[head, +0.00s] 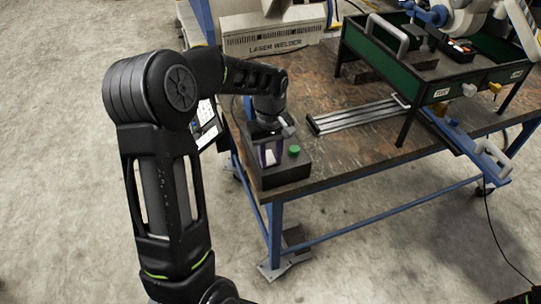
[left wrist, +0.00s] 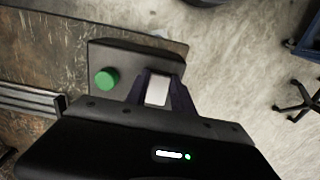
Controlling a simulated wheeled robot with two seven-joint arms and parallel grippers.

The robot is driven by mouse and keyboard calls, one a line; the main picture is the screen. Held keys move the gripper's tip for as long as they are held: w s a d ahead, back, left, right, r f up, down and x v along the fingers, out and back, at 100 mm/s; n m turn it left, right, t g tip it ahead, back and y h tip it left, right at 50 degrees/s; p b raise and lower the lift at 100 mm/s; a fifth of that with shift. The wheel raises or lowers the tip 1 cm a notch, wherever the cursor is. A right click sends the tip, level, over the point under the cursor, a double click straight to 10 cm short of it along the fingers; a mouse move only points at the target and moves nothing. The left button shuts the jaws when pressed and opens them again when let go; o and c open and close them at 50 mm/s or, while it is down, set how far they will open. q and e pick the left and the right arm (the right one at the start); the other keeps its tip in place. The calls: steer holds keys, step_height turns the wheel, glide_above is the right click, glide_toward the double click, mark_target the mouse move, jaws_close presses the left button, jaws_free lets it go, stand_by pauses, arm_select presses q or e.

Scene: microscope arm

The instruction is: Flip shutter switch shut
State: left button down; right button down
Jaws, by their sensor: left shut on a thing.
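A dark control box (head: 287,175) sits at the near left corner of the workbench. It has a green round button (head: 294,150) on top and a pale switch (head: 270,157) at its left. My left gripper (head: 267,149) reaches down over the box from behind. In the left wrist view the two dark fingers (left wrist: 158,92) lie on either side of the white shutter switch (left wrist: 158,88) and are shut on it. The green button (left wrist: 107,79) stands clear, left of the fingers. The switch's base is partly hidden by the fingers. My right gripper is out of view.
The laser welder housing (head: 272,36) stands at the back of the bench (head: 350,160). A slotted metal rail (head: 355,116) lies right of the box. A green-sided raised tray (head: 400,62) stands further right. Bare floor (head: 60,150) lies left of the bench.

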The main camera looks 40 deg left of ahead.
arm_select(q)
steer(key=h+p, duration=0.1)
steer(key=r+g+h+p, duration=0.1)
steer(key=p, duration=0.1)
steer(key=shift+w+a+p, duration=0.25)
steer(key=shift+a+p, duration=0.05)
steer(key=shift+a, duration=0.05)
steer(key=shift+w+a+f+g+h+p, duration=0.1)
steer(key=shift+a+f+g+h+p, duration=0.1)
steer(key=shift+g+h+p, duration=0.4)
steer(key=shift+d, duration=0.1)
steer(key=c, duration=1.1)
jaws_free()
